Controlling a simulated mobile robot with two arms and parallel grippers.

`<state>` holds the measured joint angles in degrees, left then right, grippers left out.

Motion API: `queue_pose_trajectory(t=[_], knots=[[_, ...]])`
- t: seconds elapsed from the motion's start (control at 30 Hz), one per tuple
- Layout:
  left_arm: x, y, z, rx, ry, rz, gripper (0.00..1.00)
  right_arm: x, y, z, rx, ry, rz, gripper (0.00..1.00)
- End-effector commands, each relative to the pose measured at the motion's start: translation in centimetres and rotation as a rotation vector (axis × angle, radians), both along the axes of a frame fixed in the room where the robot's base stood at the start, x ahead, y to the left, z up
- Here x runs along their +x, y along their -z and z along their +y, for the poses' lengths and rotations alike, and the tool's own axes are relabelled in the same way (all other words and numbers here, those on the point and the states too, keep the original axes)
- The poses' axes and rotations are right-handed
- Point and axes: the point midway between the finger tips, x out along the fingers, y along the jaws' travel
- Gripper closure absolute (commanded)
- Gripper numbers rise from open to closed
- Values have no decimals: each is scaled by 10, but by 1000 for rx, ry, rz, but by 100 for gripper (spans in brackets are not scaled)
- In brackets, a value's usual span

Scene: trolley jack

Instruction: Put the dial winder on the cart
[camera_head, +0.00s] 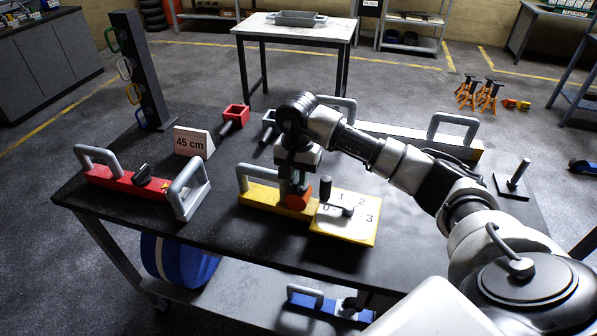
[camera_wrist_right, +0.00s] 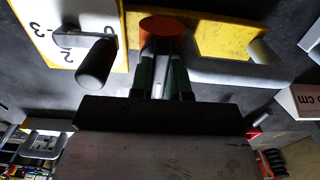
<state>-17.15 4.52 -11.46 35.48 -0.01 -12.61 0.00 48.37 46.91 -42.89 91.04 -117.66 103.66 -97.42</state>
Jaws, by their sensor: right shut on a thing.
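The dial winder is a yellow bar with a grey handle and a white plate (camera_head: 347,228) marked with numbers, bearing a dark crank knob. It also shows at the top of the right wrist view (camera_wrist_right: 210,38). My right gripper (camera_head: 296,186) points down at the winder, shut on its orange round part (camera_head: 298,199), seen between the fingers in the right wrist view (camera_wrist_right: 162,27). The winder is at the front middle of the black-topped cart (camera_head: 240,240); I cannot tell whether it touches the top. My left gripper is not in view.
A red handled bar (camera_head: 130,182) lies left, near a "45 cm" sign (camera_head: 193,143). A dark post with coloured handles (camera_head: 138,70) stands behind. A long white handled bar (camera_head: 390,131) lies behind my arm. A spindle plate (camera_head: 514,184) is at right.

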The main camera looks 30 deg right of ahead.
Motion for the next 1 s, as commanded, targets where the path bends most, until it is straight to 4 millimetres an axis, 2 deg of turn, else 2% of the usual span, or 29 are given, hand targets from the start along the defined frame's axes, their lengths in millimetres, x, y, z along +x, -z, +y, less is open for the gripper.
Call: queue_pose_trajectory(t=[0.33, 0.37, 0.5, 0.53, 0.83, 1.0], knots=[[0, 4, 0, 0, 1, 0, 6, 1, 2, 0, 0, 1, -5, 100], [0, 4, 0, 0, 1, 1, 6, 0, 4, 0, 0, 1, -1, 82], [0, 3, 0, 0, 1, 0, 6, 0, 3, 0, 1, 1, -1, 61], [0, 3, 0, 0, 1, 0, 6, 0, 3, 0, 1, 1, -1, 58], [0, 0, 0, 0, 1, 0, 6, 0, 0, 0, 1, 0, -1, 58], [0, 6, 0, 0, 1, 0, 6, 1, -18, 0, 1, 1, -6, 58]])
